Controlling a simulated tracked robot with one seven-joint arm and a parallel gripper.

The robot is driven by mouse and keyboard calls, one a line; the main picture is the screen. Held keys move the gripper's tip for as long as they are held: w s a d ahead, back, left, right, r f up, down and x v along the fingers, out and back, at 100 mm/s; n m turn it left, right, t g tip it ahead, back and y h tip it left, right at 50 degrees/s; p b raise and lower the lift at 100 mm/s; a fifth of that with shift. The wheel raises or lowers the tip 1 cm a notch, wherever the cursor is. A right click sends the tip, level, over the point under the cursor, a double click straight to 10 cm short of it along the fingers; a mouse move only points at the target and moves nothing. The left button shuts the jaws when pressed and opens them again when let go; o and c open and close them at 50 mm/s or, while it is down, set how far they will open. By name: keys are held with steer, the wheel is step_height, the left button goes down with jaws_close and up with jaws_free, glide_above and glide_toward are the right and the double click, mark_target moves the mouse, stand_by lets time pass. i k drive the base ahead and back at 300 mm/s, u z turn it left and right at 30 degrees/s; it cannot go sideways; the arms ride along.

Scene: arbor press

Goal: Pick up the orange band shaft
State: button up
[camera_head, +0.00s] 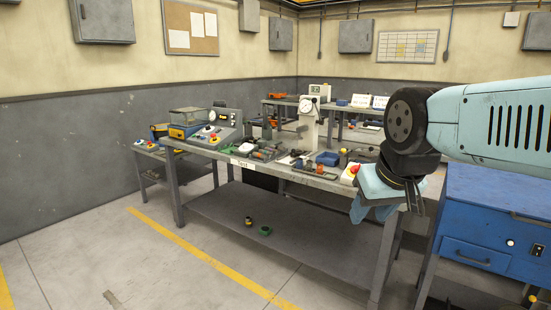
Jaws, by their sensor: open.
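The workbench (350,190) stands in the middle with the arbor press (308,125) at its back. A small orange spot (321,169) shows among the parts on the bench top; it is too small to tell whether it is the orange band shaft. My gripper (368,212) hangs at the end of my pale blue arm, in front of the bench's right end. It looks empty and its fingers are partly hidden by its own body, open. It is apart from the orange spot, to the right and nearer to me.
A control box (215,128) stands at the bench's left. A blue bin (327,158) and a red button box (350,174) are on the bench. A green ring (265,230) and a small dark part (248,221) lie low. A blue cabinet (490,215) stands right.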

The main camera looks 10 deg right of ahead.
mark_target(256, 154)
steer(key=u, duration=0.2)
steer(key=i, duration=0.85)
steer(key=z, duration=0.1)
